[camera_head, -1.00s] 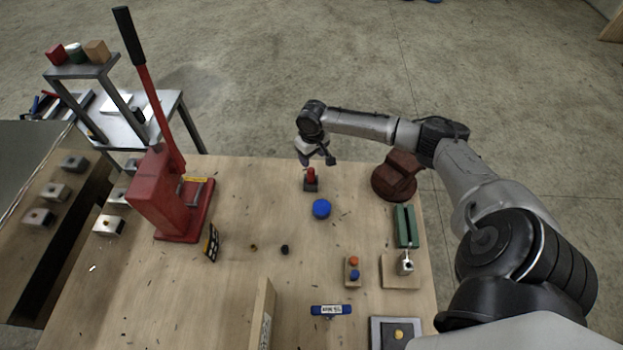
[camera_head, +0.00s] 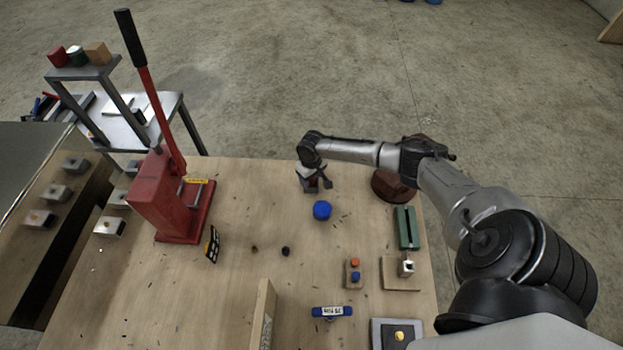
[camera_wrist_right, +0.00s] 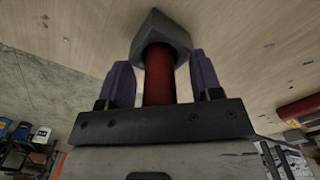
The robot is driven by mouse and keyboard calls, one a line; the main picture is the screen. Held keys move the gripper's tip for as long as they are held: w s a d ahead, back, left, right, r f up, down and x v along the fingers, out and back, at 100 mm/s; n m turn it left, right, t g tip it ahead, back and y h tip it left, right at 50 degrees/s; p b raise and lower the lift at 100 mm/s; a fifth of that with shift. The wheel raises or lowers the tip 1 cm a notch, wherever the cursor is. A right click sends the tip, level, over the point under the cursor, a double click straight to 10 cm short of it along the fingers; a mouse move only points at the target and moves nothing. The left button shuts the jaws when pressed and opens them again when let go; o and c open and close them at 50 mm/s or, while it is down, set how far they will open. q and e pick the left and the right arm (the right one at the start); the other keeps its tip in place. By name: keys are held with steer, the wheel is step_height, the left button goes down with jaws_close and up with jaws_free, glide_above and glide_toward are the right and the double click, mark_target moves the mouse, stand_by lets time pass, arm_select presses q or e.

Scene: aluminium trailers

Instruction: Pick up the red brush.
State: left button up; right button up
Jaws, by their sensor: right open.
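The red brush has a red cylindrical handle (camera_wrist_right: 159,76) on a dark grey block-shaped base (camera_wrist_right: 160,34). It stands upright on the wooden table, toward the far side. My right gripper (camera_head: 318,182) is down over it and mostly hides it in the head view. In the right wrist view, the open fingers of my right gripper (camera_wrist_right: 162,82) stand on either side of the handle, with a gap on each side. My left gripper is not in view.
A blue round object (camera_head: 322,210) stands just in front of the brush. A dark red-brown object (camera_head: 393,186) is to the right, and a red lever press (camera_head: 165,195) is to the left. The table (camera_head: 270,190) between press and brush is clear.

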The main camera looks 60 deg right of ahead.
steer(key=shift+f, duration=0.15)
steer(key=shift+c, duration=0.4)
steer(key=c, duration=0.9)
step_height(320, 180, up, 4)
steer(key=shift+r, duration=0.15)
steer(key=s+d+r, duration=0.2)
steer(key=d, duration=0.1)
steer(key=s+d+r, duration=0.2)
steer(key=s, duration=0.1)
steer(key=s+d+r, duration=0.2)
steer(key=d, duration=0.1)
steer(key=shift+s+d+r, duration=0.35)
steer(key=shift+r, duration=0.05)
